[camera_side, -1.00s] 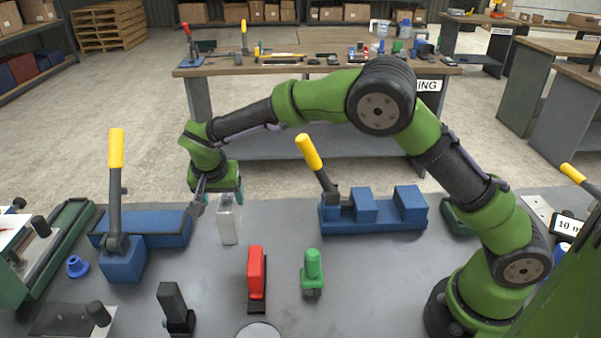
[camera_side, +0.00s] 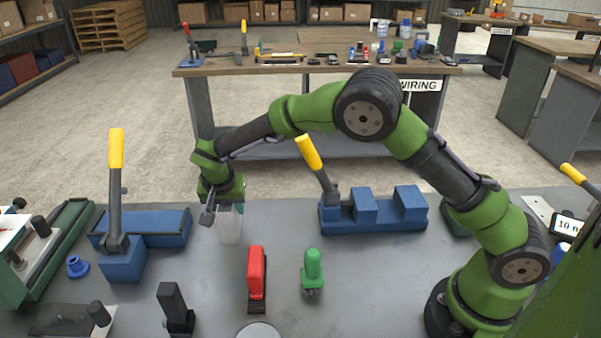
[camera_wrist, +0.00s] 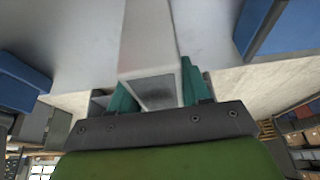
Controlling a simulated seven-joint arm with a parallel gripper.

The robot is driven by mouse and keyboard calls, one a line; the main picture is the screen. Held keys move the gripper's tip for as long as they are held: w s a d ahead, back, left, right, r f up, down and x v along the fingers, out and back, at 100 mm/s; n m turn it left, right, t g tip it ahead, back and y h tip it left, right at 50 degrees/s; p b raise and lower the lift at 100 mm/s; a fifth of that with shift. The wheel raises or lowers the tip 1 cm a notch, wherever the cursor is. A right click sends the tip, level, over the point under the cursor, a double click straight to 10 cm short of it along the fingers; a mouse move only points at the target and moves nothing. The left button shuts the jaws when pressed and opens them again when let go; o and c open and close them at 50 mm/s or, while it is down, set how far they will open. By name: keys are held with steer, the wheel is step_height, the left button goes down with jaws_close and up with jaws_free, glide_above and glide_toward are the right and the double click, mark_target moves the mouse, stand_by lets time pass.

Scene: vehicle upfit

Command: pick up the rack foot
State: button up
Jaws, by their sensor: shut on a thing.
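The rack foot is a pale grey-white upright block (camera_side: 230,228), standing on the grey bench left of centre in the side view. In the wrist view the pale block (camera_wrist: 152,40) runs up the middle between teal fingers. My gripper (camera_side: 229,208) points down over the block's top and is shut on it. The gripper's own body hides the top of the block in the side view. The block looks upright, and its lower end appears to be at the bench top.
A blue fixture with a yellow-handled lever (camera_side: 115,190) stands to the left, and another blue fixture (camera_side: 374,222) to the right. A red-and-black clamp (camera_side: 256,275), a green piece (camera_side: 313,268) and a black block (camera_side: 174,308) stand in front. Bare bench lies between them.

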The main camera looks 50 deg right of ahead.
steer(key=shift+c, duration=0.7)
steer(key=shift+r, duration=0.1)
